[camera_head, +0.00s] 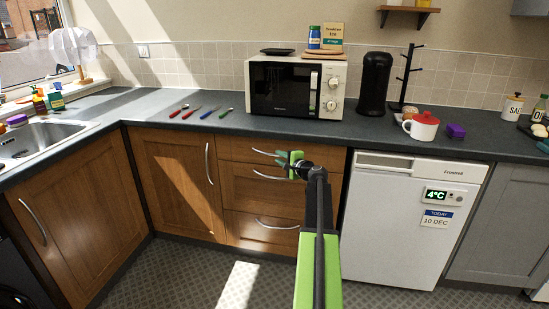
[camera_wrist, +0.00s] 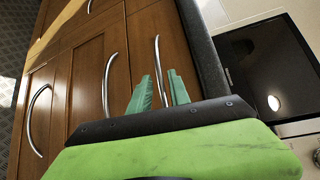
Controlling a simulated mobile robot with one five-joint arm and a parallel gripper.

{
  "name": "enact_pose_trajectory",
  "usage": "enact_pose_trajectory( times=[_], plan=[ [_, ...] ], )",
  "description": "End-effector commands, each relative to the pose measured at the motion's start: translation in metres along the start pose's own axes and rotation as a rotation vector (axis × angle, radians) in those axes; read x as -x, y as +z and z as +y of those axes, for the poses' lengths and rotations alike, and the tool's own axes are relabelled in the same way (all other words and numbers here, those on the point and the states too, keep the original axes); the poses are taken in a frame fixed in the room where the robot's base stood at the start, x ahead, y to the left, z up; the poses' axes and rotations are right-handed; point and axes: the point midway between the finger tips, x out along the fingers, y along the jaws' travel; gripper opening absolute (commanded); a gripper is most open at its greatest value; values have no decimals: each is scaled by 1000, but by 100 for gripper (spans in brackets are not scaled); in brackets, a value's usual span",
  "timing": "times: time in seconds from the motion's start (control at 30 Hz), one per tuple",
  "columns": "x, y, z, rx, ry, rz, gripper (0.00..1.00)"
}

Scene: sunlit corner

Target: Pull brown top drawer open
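The brown top drawer (camera_head: 235,148) is a wooden front just under the dark worktop, and it looks shut. It also shows in the wrist view (camera_wrist: 147,40), where its curved metal handle (camera_wrist: 157,55) appears between my two teal fingers. My gripper (camera_head: 272,157) is open and empty in front of this drawer; in the wrist view the fingertips (camera_wrist: 160,80) are apart on either side of the handle's line. I cannot tell whether they touch it.
A middle drawer (camera_head: 240,187) and a bottom drawer (camera_head: 240,229) with metal handles lie below. A brown cupboard (camera_head: 172,185) is to the left, a white fridge (camera_head: 385,225) to the right. The worktop (camera_head: 225,122) overhangs above, with a microwave (camera_head: 265,90) on it.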

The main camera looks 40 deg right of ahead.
Motion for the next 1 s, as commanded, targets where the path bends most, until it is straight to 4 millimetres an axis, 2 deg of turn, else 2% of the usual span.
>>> enact_pose_trajectory(
  times=[0.03,0.1,0.3,0.6,0.8,1.0],
  plan=[
    [-15,-2,1,1,0,0,23],
    [-28,-2,1,1,1,0,23],
    [-48,-3,0,0,0,2,23],
    [-50,-2,0,0,0,2,23],
    [-50,-2,0,0,0,2,0],
    [-50,-2,0,0,0,2,0]
  ],
)
